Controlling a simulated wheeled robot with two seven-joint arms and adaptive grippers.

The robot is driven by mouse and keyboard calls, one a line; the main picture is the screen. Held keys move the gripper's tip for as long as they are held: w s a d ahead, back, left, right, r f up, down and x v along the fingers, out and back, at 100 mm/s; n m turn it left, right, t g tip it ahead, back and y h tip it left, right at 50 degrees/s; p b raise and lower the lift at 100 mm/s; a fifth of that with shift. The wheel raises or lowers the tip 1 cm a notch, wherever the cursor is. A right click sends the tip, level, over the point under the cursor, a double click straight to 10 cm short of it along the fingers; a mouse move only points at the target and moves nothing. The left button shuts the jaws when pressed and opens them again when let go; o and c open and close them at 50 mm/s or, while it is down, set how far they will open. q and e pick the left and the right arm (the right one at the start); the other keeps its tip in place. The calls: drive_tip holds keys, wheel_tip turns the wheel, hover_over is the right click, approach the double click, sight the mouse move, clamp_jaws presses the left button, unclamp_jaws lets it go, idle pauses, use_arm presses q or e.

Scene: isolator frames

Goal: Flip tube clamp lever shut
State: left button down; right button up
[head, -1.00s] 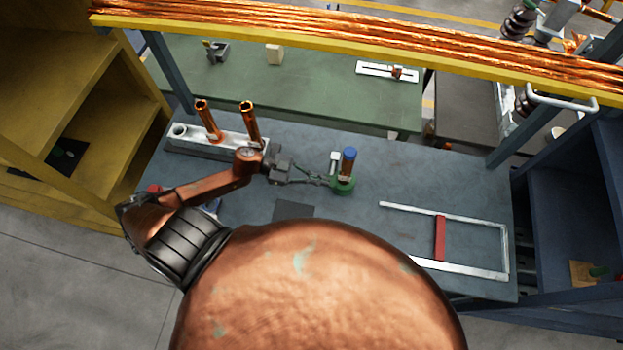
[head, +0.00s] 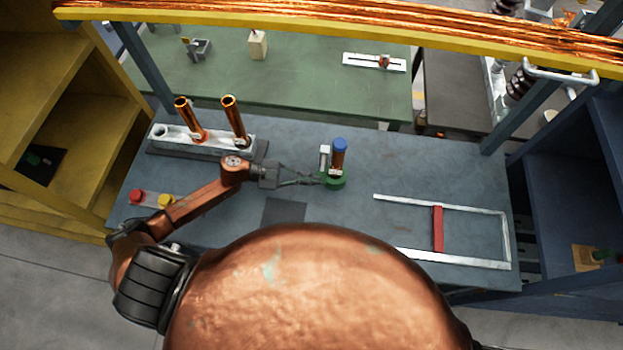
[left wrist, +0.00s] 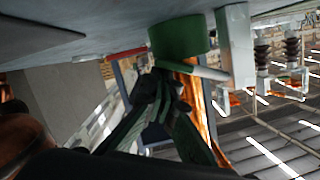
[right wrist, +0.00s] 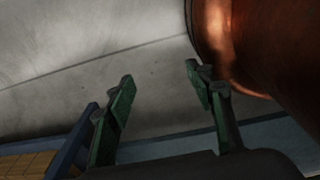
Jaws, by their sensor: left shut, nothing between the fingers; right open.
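The tube clamp has a round green base (head: 333,182) on the blue-grey bench, with a pale upright block (head: 323,158) beside a copper tube with a blue cap (head: 340,145). In the left wrist view the green base (left wrist: 180,38) sits close before the fingers, and a pale rod (left wrist: 207,72), possibly the lever, sticks out beside it. My left gripper (head: 319,181) is shut and empty at the base's left side; I cannot tell if it touches. My right gripper (right wrist: 160,78) is open and empty in its wrist view, away from the clamp.
A pale rack (head: 212,143) with two copper tubes stands at the back left. Red and yellow buttons (head: 150,198) sit at the left edge. A metal frame with a red bar (head: 438,229) lies at the right. The bench between clamp and frame is clear.

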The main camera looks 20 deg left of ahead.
use_arm(q)
drive_tip(key=s+a+r+p, duration=0.2)
drive_tip(key=s+a+r, duration=0.2)
drive_tip(key=a, duration=0.5)
drive_tip(key=shift+a+r, duration=0.15)
drive_tip(key=shift+r, duration=0.75)
use_arm(e)
drive_tip(key=shift+w+a+r, duration=0.1)
drive_tip(key=shift+w+r, duration=0.15)
drive_tip(key=shift+r, duration=0.35)
drive_tip(key=shift+w+a+r, duration=0.1)
drive_tip(key=shift+w+r, duration=0.15)
drive_tip(key=shift+r, duration=0.35)
